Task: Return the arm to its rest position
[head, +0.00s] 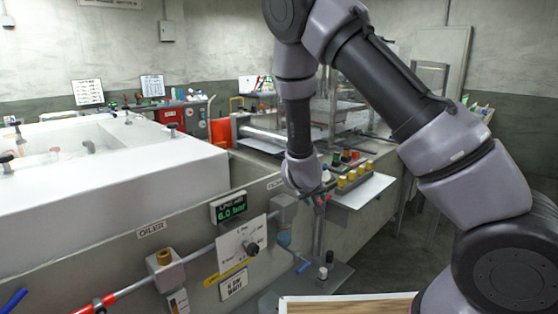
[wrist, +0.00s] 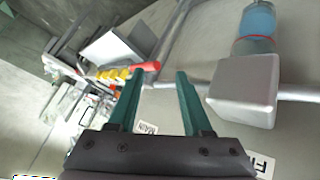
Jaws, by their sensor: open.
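My arm reaches from the right side of the head view over the machine, bent at the elbow, with its wrist low in front of a panel of coloured knobs. My gripper (wrist: 158,78) has two green fingers, spread apart in the wrist view with nothing held between them. In the head view the fingers are not clear behind the wrist. A red handle (wrist: 146,66) shows beyond the left fingertip; I cannot tell how far apart they are. A grey box (wrist: 243,90) on a pipe is right of the fingers.
A pressure display (head: 231,207) and a regulator plate (head: 240,252) are on the machine front, left of my wrist. The knob panel (head: 350,178) is right of it. A blue-bowled filter (wrist: 257,20) hangs beside the grey box. A wooden board (head: 350,305) lies at the bottom.

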